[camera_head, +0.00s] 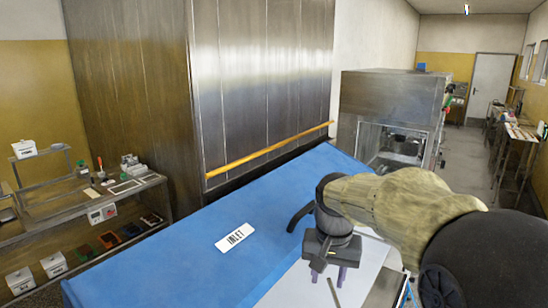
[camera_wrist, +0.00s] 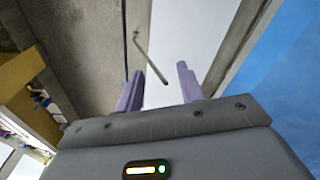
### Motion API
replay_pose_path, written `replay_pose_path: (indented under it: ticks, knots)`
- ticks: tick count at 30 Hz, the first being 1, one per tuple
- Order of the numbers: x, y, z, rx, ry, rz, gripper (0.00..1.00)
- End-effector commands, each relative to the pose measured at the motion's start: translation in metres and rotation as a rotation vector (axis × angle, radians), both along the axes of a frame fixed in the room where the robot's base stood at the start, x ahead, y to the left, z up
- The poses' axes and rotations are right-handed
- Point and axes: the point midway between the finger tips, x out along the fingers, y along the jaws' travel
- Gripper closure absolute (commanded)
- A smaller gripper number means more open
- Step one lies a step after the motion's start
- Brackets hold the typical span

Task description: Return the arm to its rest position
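My gripper (camera_head: 328,277) hangs from my arm at the lower right of the head view, pointing down over a white panel (camera_head: 290,290). Its two purple fingers stand apart with nothing visible clamped between them; they also show in the wrist view (camera_wrist: 161,75). A thin grey rod with a bent end (camera_wrist: 150,57) lies beyond the fingertips in the wrist view, and it shows just below the gripper in the head view (camera_head: 333,291). Whether the rod touches the white surface is hard to tell. My arm is reached out forward over this area.
A blue belt (camera_head: 190,260) with an "INLET" label (camera_head: 236,236) runs beside the gripper on the left. A tall steel cabinet (camera_head: 262,80) and a steel machine (camera_head: 390,98) stand behind. Shelves with small items (camera_head: 85,215) are at left. An aisle (camera_head: 462,165) opens at right.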

Motion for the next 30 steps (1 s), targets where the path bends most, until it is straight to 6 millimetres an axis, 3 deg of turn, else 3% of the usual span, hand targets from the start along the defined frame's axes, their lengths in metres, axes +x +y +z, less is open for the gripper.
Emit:
replay_pose_path:
  ticks: [1, 6, 12, 15, 20, 30]
  knots:
    - [-0.009, -0.005, -0.025, 0.000, -0.003, 0.019, 0.62]
    - [-0.038, -0.018, -0.084, -0.001, -0.043, 0.100, 0.62]
    - [-0.082, -0.031, -0.148, -0.013, -0.090, 0.194, 0.62]
    - [-0.103, -0.036, -0.170, -0.022, -0.110, 0.232, 0.62]
    - [-0.118, -0.039, -0.184, -0.030, -0.128, 0.259, 0.62]
    - [-0.118, -0.039, -0.183, -0.030, -0.129, 0.260, 0.62]
